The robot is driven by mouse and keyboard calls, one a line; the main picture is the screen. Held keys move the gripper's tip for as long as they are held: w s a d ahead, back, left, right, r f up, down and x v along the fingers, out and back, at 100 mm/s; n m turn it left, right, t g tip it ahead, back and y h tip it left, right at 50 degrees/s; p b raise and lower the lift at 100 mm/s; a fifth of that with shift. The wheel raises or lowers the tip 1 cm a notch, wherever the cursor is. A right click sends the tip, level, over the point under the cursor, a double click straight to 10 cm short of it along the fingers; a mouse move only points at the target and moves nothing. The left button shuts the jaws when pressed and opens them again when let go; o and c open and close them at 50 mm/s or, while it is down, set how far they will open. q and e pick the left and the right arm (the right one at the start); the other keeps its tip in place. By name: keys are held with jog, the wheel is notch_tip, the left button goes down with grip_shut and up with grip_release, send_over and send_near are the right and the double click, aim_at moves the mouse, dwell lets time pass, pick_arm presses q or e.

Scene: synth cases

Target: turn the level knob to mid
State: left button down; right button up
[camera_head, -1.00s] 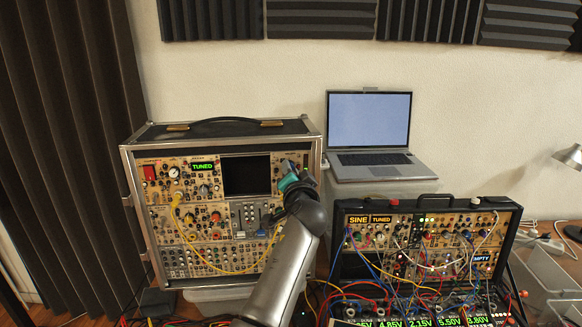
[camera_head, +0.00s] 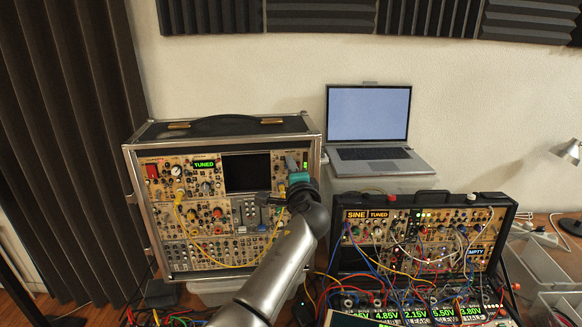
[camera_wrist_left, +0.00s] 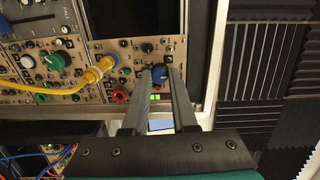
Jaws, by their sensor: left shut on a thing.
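The level knob (camera_wrist_left: 160,73) is a small blue knob on the face of the left synth case (camera_head: 145,215). In the left wrist view it sits between the two fingertips of my left gripper (camera_wrist_left: 163,82), which is shut on it. In the head view my left gripper (camera_head: 293,179) is at the upper right of that case, and its wrist hides the knob. The knob's pointer and scale are too small to read. Lit green lights (camera_wrist_left: 155,97) show beside the fingers. My right gripper is not in view.
A yellow cable (camera_wrist_left: 88,77) plugs in close beside the fingers, near a green knob (camera_wrist_left: 57,60). The case's dark screen (camera_head: 246,173) is left of the gripper. An open laptop (camera_head: 368,115) stands to the right, above a second synth case (camera_head: 345,262) full of cables.

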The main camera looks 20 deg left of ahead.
pick_arm(q)
jog(key=shift+r, duration=0.1)
dwell(0.5)
jog(key=c, duration=0.7)
grip_release()
jog(key=b+v, duration=0.1)
jog(key=v, duration=1.4)
jog(key=shift+s+d, duration=0.1)
jog(key=shift+s, duration=0.1)
